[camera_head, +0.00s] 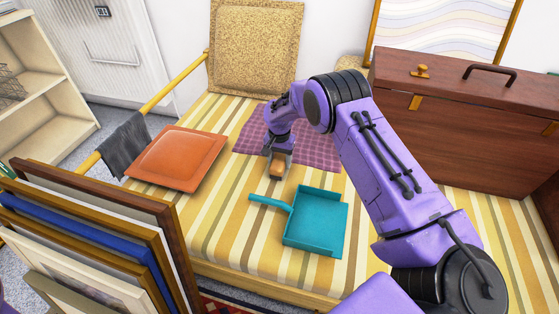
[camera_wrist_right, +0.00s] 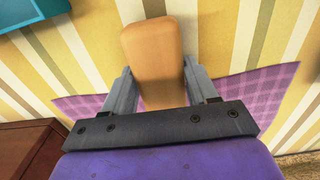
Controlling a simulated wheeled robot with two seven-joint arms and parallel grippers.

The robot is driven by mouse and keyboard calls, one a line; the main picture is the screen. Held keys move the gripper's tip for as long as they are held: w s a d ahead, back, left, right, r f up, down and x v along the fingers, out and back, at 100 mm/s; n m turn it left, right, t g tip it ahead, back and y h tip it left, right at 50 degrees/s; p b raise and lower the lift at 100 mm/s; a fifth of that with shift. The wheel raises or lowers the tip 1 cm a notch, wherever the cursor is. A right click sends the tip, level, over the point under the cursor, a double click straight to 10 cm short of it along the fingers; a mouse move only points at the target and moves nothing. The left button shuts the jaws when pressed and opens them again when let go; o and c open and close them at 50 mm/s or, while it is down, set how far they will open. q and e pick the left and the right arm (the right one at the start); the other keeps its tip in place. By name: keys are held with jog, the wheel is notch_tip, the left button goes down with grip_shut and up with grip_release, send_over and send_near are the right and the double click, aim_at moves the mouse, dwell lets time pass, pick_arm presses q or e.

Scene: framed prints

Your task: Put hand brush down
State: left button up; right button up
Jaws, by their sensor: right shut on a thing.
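The hand brush (camera_wrist_right: 152,50) shows as a tan wooden block between the fingers of my right gripper (camera_wrist_right: 158,88) in the right wrist view. In the head view the brush (camera_head: 277,169) sticks out below my right gripper (camera_head: 278,158), which is shut on it. It is over the striped cushion, at the front edge of the purple checked cloth (camera_head: 313,159). I cannot tell whether the brush touches the cushion. Its bristles are not visible. My left gripper is not in view.
A teal dustpan (camera_head: 318,222) lies on the striped cushion (camera_head: 232,218) in front of the brush. An orange cushion (camera_head: 178,158) lies to the left. A brown case (camera_head: 460,125) stands on the right. Framed prints (camera_head: 95,235) stand at the front left. Striped cushion between is clear.

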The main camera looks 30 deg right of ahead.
aim_at(279, 159)
jog(key=shift+f, duration=0.15)
jog(key=o, duration=0.9)
jog(key=shift+o, duration=0.2)
notch_tip(279, 159, up, 12)
jog(key=p, duration=0.3)
jog(key=shift+r, duration=0.2)
jog(key=shift+a, duration=0.1)
